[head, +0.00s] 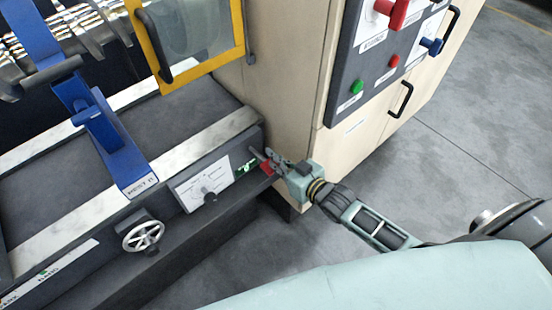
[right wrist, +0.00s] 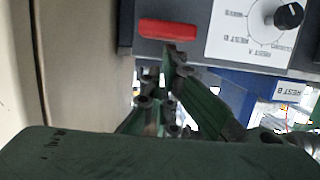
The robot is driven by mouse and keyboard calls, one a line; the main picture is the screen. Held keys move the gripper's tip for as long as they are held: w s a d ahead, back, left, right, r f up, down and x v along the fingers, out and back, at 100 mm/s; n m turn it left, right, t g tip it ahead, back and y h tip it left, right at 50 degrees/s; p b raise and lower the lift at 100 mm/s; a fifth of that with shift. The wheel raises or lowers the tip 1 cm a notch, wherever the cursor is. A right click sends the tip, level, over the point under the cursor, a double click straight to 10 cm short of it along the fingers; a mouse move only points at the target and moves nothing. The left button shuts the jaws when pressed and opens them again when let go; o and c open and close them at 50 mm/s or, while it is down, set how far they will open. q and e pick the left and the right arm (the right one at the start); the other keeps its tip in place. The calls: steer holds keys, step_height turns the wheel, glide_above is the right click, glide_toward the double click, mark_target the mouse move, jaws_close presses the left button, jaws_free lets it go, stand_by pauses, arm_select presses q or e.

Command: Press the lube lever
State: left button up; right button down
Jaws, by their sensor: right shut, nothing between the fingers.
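A small red lever (head: 266,169) sits at the right end of the machine's dark front panel, next to a small green label (head: 246,166) too small to read. In the right wrist view a red bar (right wrist: 167,29) lies flat on the dark panel, and I take it for this lever. My right gripper (head: 268,158) is shut and empty, with its fingertips right at the lever. In the right wrist view the gripper (right wrist: 172,52) has its tips just below the red bar. I cannot tell whether they touch it. My left gripper is not in view.
A selector dial (head: 207,190) and a spoked handwheel (head: 143,236) sit left of the lever. A blue rest (head: 116,152) stands on the bed rails. The beige cabinet (head: 286,90) with a button panel (head: 361,110) rises close behind the gripper. Floor at right is clear.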

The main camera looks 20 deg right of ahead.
arm_select(q)
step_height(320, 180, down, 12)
steer(key=b, duration=1.1)
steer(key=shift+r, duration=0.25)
arm_select(e)
step_height(320, 180, down, 6)
steer(key=s+t+y, duration=0.1)
steer(key=s+t, duration=0.1)
steer(key=t, duration=0.1)
steer(key=shift+d+f, duration=0.15)
steer(key=shift+d, duration=0.2)
